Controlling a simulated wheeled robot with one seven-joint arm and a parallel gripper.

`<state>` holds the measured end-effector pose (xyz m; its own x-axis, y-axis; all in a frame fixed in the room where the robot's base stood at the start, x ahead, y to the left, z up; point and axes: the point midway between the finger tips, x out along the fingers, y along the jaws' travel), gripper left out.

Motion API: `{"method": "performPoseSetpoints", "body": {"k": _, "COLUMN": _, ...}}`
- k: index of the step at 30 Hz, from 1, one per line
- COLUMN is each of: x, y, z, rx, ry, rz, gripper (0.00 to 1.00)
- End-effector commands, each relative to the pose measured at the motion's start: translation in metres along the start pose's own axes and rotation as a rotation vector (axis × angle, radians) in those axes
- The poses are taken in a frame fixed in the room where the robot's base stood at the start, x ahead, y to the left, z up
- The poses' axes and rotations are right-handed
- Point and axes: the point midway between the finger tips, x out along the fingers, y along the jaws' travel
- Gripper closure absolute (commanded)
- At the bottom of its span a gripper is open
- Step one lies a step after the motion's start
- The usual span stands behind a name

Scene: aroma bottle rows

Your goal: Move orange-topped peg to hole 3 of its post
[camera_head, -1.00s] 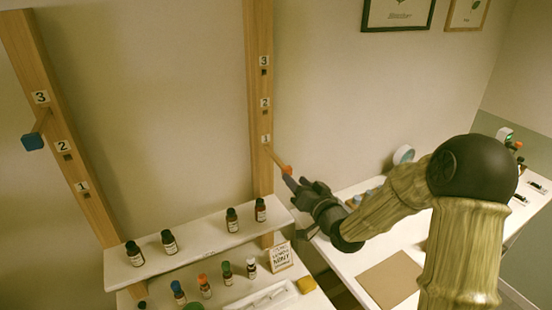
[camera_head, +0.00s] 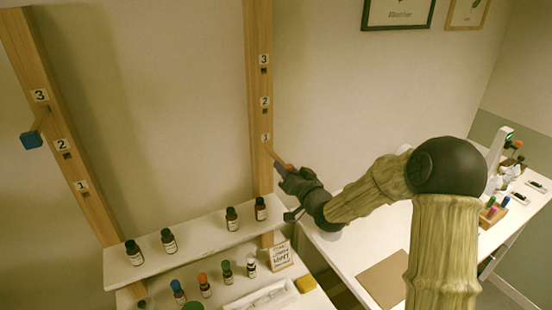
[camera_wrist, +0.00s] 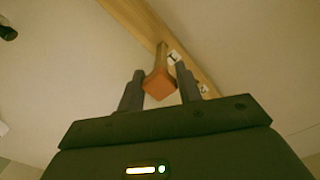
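The orange-topped peg (camera_head: 280,160) sticks out of the right wooden post (camera_head: 259,120) at hole 1. Its orange end also shows in the wrist view (camera_wrist: 159,84). My gripper (camera_head: 284,168) is at the peg's outer end. In the wrist view my gripper (camera_wrist: 160,90) has its two fingers apart, one on each side of the orange end, with a visible gap. Holes 2 (camera_head: 264,112) and 3 (camera_head: 264,71) of this post are empty, above the peg.
The left post (camera_head: 70,140) holds a blue-topped peg (camera_head: 32,140) at hole 3. A white shelf (camera_head: 195,236) with several bottles stands below the posts. A white table (camera_head: 350,255) lies under my arm. The wall between the posts is clear.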

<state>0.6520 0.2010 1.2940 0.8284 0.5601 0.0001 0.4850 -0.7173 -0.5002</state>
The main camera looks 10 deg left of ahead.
Motion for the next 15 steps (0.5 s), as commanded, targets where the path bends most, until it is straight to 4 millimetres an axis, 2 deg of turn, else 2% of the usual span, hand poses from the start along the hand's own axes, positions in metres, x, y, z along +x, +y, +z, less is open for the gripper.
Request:
{"method": "performPoseSetpoints", "body": {"k": 1, "x": -0.0001, "y": 0.0001, "z": -0.0001, "rx": 0.0, "ry": 0.0, "rz": 0.0, "gripper": 0.84}}
{"method": "performPoseSetpoints", "body": {"k": 2, "x": -0.0002, "y": 0.0001, "z": 0.0, "rx": 0.0, "ry": 0.0, "rz": 0.0, "gripper": 0.89}}
{"method": "performPoseSetpoints", "body": {"k": 15, "x": -0.0035, "y": 0.0006, "z": 0.0003, "rx": 0.0, "ry": -0.001, "rz": 0.001, "gripper": 0.89}}
